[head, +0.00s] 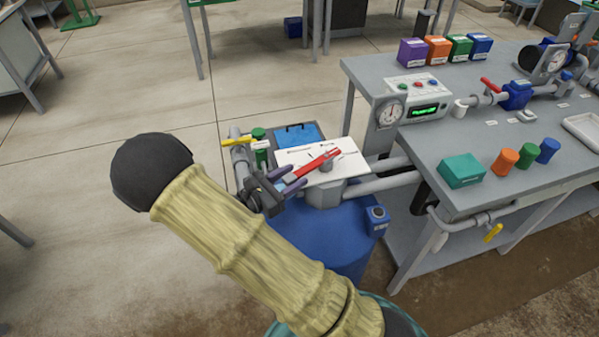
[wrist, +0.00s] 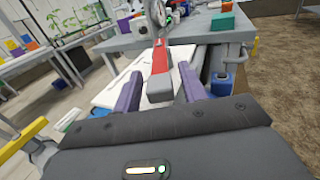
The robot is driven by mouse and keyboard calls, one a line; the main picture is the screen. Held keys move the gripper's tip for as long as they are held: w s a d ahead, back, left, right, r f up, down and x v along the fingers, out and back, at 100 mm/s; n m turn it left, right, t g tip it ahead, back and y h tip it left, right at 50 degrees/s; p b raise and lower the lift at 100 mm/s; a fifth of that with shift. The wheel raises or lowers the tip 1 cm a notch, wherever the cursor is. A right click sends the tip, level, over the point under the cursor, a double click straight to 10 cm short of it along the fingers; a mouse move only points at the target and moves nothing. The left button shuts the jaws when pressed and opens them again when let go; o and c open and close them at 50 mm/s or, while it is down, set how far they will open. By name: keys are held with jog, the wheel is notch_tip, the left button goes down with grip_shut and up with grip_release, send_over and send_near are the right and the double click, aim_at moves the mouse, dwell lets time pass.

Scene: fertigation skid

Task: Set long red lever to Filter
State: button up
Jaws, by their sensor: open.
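The long red lever (head: 318,160) lies over a white label plate (head: 348,160) on top of the blue tank (head: 335,238). Its grey end points toward my gripper. My gripper (head: 287,182) is open, with its purple fingers on either side of the lever's near end. In the wrist view, the red lever (wrist: 161,68) runs away from me, with its grey end (wrist: 160,92) between the open fingertips (wrist: 165,90). I cannot tell whether either finger touches it. The plate's writing is too small to read.
A yellow-handled valve (head: 238,140) and a blue clipboard (head: 294,135) are beside the plate. A grey pipe (head: 385,180) runs to the workbench (head: 430,170) at right, which holds a gauge box, a red-handled valve and several coloured blocks. Open floor lies at left.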

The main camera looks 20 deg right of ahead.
aim_at(300, 172)
jog(key=shift+x, duration=1.5)
grip_shut()
